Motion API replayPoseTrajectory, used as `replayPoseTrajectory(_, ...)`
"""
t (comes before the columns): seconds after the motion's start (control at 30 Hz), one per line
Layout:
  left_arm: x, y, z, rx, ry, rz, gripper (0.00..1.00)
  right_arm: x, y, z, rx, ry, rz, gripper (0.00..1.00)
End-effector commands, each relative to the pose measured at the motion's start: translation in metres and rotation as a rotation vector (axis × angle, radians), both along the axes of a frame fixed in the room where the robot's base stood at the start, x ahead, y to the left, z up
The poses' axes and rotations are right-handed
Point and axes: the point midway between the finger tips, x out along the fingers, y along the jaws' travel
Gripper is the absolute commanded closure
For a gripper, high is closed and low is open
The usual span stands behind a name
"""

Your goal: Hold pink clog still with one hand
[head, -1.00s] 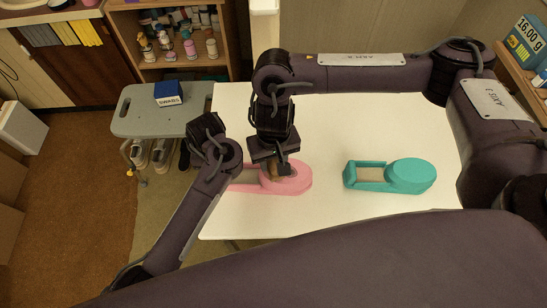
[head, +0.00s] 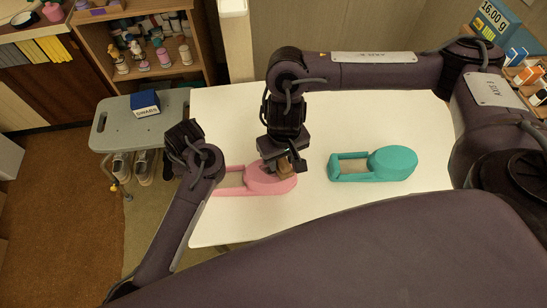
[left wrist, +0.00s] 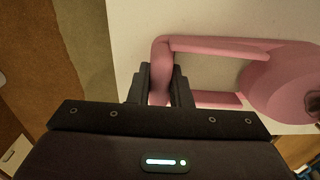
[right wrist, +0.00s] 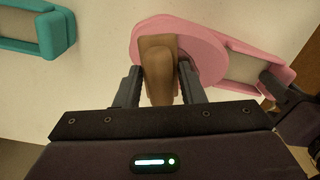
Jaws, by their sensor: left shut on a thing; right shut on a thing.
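The pink clog (head: 258,187) lies on the white table, its rounded toe end to the right. It also shows in the left wrist view (left wrist: 285,82) and the right wrist view (right wrist: 205,40). My left gripper (left wrist: 160,82) is shut on the narrow pink bar at the clog's open end; in the head view my arm hides this grip. My right gripper (right wrist: 159,75) is shut on a brown rounded piece (right wrist: 159,70) at the opening in the toe end. The brown piece also shows in the head view (head: 285,166). Its lower end is hidden, so its depth in the opening is unclear.
A teal clog (head: 393,163) lies on the white table (head: 340,225), right of the pink one, with bare table between. A grey bench (head: 125,130) with a blue box (head: 146,103) stands to the left.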

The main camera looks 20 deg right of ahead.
Motion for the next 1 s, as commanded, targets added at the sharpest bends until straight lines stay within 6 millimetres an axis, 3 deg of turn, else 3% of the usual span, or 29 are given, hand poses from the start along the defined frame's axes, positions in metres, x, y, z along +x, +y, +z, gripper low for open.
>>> replayPoseTrajectory(0.3, -0.003, 0.002, -0.005, 0.005, 0.009, 0.001, 1.00, -0.003, -0.006, 0.000, -0.001, 0.002, 0.001, 0.83)
replayPoseTrajectory(1.0, -0.003, 0.001, -0.004, 0.004, 0.008, -0.001, 1.00, 0.011, 0.038, -0.003, 0.001, 0.002, 0.003, 0.82)
